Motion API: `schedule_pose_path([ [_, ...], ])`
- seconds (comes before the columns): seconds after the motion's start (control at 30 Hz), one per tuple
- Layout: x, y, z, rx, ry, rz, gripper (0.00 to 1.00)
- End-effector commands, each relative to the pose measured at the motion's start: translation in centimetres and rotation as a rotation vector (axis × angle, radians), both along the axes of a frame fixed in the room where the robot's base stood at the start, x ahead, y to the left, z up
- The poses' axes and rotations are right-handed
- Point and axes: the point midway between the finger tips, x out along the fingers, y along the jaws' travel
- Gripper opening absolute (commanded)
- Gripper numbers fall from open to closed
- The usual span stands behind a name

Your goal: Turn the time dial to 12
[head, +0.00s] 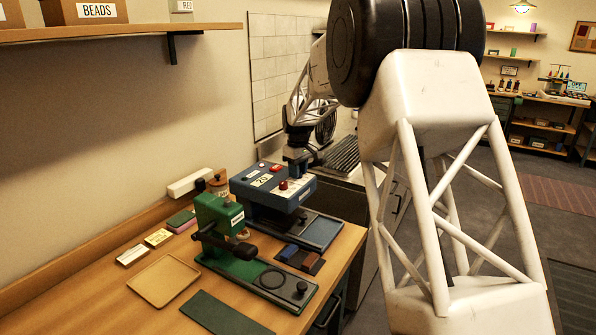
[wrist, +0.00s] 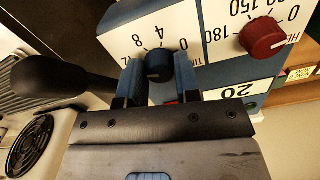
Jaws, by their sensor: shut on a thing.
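The time dial (wrist: 158,68) is a small dark knob on the white panel (wrist: 118,38) of the blue press (head: 262,195). In the wrist view the numbers 4 and 8 show beside it, and part of the TIME label is covered by a finger. My gripper (wrist: 160,72) has its two blue fingers on either side of the dial, shut on it. I cannot read clearly which number the dial points to. In the head view my gripper (head: 299,167) is at the right end of the press, and the dial is hidden there.
A red heat dial (wrist: 262,36) sits close beside the time dial, near a "20" label (wrist: 237,91). A black handle (wrist: 62,78) juts out at the left of the wrist view. A green press (head: 220,225) stands in front of the blue one. A wooden tray (head: 163,281) lies nearer.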

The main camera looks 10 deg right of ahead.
Motion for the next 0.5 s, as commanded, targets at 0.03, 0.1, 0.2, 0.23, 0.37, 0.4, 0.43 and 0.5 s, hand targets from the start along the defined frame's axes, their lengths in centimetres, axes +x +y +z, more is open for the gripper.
schedule_pose_path([
  [0.03, -0.02, 0.0, 0.0, 0.0, 0.0, 0.009, 0.07],
  [0.1, -0.02, 0.0, 0.01, 0.0, 0.0, 0.018, 0.07],
  [0.2, -0.02, -0.01, 0.01, 0.0, 0.0, 0.024, 0.07],
  [0.23, -0.02, -0.01, 0.01, 0.0, 0.0, 0.025, 0.07],
  [0.37, -0.02, -0.01, 0.01, 0.0, 0.0, 0.025, 0.07],
  [0.4, -0.02, -0.01, 0.01, 0.0, 0.0, 0.024, 0.07],
  [0.43, -0.02, -0.01, 0.01, 0.0, 0.0, 0.024, 0.07],
  [0.5, -0.02, -0.01, 0.01, 0.0, 0.0, 0.024, 0.32],
])
